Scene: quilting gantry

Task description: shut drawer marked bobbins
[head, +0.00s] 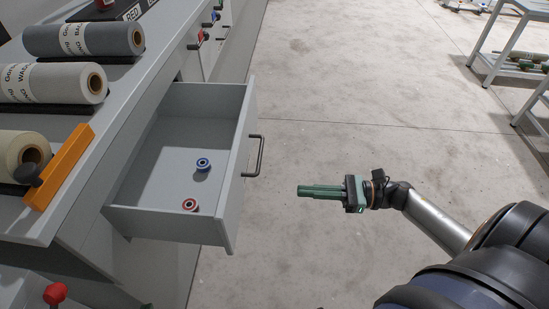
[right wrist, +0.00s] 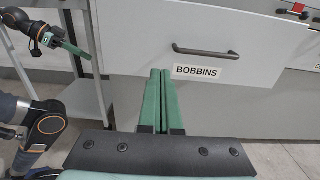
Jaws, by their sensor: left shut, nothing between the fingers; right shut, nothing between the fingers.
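The drawer marked bobbins (head: 237,180) stands pulled out of the grey bench, its open top showing a blue spool (head: 203,164) and a red spool (head: 190,204) inside. Its dark bar handle (head: 254,156) is on the front. In the right wrist view the drawer front (right wrist: 130,35) carries the BOBBINS label (right wrist: 196,71) below the handle (right wrist: 205,51). My right gripper (head: 302,190) is shut and empty, in front of the drawer and apart from the handle, fingers pointing at the front. My left gripper (right wrist: 88,56) is shut, left of the drawer in the wrist view.
Fabric rolls (head: 70,83) and an orange bar (head: 60,165) lie on the bench top. A red knob (head: 55,293) is at the lower left. Other drawers (head: 208,50) further along the bench look shut. Grey racks (head: 505,45) stand far right. The floor before the drawer is clear.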

